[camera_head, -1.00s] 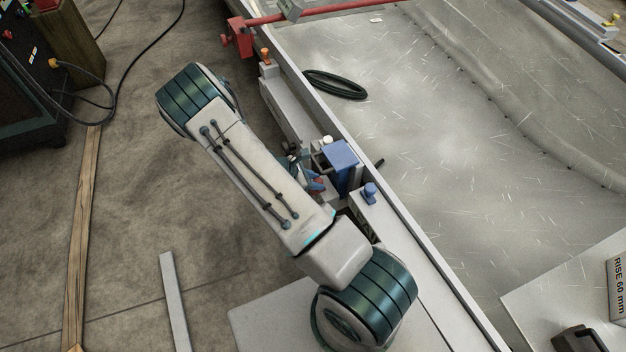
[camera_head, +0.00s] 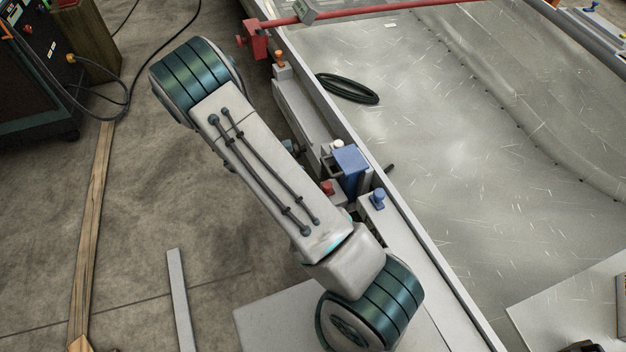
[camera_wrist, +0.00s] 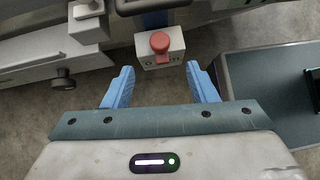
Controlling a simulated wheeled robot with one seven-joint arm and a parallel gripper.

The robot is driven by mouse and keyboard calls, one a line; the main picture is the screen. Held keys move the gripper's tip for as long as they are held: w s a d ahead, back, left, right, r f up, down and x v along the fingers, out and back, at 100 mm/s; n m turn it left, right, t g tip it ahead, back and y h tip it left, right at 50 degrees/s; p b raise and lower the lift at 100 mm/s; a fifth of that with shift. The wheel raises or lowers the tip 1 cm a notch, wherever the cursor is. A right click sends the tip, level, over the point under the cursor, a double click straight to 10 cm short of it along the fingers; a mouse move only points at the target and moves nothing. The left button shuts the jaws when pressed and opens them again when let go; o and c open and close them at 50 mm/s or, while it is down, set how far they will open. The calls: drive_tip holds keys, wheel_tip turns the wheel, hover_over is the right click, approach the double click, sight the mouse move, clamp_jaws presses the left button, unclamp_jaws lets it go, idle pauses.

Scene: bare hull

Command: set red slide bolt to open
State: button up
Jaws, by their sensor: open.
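A red knob (camera_wrist: 159,42) stands on a small light-grey block (camera_wrist: 172,59) in the wrist view, with a smaller red piece just below it. I take this for the red slide bolt; how far it is slid I cannot tell. In the head view a bit of red (camera_head: 327,187) shows beside the blue block, partly behind my arm. My gripper (camera_wrist: 158,78) is open and empty. Its two blue fingers point toward the block from either side, with the knob ahead between them and apart from both. In the head view my arm hides the gripper.
A blue block (camera_head: 350,162) and a blue knob (camera_head: 378,198) sit along the hull's grey edge rail. An orange knob (camera_head: 279,57) and a red clamp bar (camera_head: 256,41) are farther along. A dark cable loop (camera_head: 347,88) lies on the metal panel. Floor left of my arm is mostly open.

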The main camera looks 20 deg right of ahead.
drive_tip(key=shift+v, duration=1.9)
drive_tip(key=s+r+m+t+y+p, duration=0.1)
drive_tip(key=s+r+m, duration=0.4)
drive_tip(key=r, duration=0.6)
drive_tip(key=s+a+r+m+t+y+p, duration=0.1)
drive_tip(key=s+r+m+y+p, duration=0.2)
drive_tip(key=r, duration=0.8)
drive_tip(key=s+r+m+t+y+p, duration=0.1)
drive_tip(key=s+r+m+y+p, duration=0.1)
drive_tip(key=s+r+m+y, duration=0.3)
drive_tip(key=s+r+m, duration=0.4)
drive_tip(key=s+r, duration=0.2)
drive_tip(key=shift+a+r+t, duration=0.25)
drive_tip(key=shift+r+t, duration=0.05)
drive_tip(key=shift+r, duration=0.1)
